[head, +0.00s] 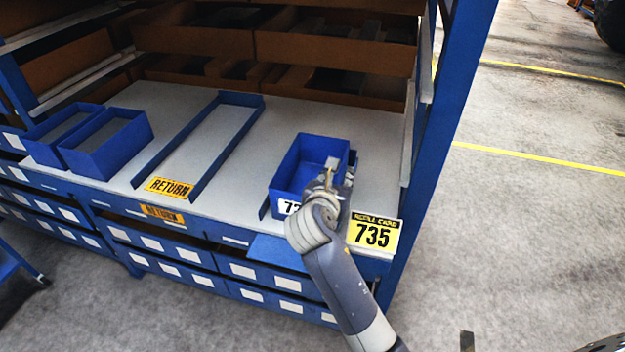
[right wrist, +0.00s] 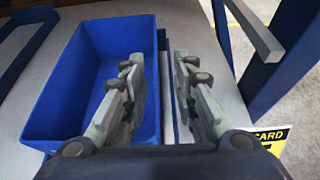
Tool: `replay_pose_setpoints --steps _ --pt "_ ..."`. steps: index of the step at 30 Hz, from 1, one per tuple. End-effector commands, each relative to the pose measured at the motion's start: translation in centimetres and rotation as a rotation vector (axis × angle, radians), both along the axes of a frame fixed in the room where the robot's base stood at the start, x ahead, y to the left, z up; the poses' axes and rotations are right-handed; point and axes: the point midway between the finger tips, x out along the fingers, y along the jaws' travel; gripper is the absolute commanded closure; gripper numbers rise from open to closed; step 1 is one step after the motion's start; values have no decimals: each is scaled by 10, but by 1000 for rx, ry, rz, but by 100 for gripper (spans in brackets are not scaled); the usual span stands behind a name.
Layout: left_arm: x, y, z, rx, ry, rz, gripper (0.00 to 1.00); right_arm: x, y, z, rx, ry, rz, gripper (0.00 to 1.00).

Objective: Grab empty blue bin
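The blue bin (head: 290,168) stands at the right of the grey shelf, in a lane behind the yellow 735 card. Its white front label is partly hidden by my arm. In the right wrist view the bin (right wrist: 85,95) looks empty inside. My right gripper (head: 336,172) is open at the bin's right side. In the right wrist view its fingers (right wrist: 160,85) are apart, with the left finger over the bin's inside and the right finger outside its right wall. I cannot tell whether they touch the wall. My left gripper is not in view.
Two blue bins (head: 105,145) stand at the shelf's left. An empty blue-railed return lane (head: 205,140) lies between. Brown boxes (head: 330,50) sit behind. A blue rack post (head: 437,130) rises close on the right. The 735 card (head: 373,235) hangs at the front edge.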

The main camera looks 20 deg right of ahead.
Motion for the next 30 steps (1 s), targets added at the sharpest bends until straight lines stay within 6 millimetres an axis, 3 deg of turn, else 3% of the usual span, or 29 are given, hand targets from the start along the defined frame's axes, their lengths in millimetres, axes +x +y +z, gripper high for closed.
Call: replay_pose_setpoints --steps 15,23,24,27,30 --pt "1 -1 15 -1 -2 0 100 44 -20 -22 0 0 1 73" --pt "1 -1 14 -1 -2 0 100 47 -22 -24 2 -3 2 73" --pt "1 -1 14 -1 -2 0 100 46 -22 -24 2 -3 2 76" --pt "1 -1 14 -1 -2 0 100 46 -22 -24 2 -3 2 98" --pt "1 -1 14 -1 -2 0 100 46 -22 -24 2 -2 2 100"
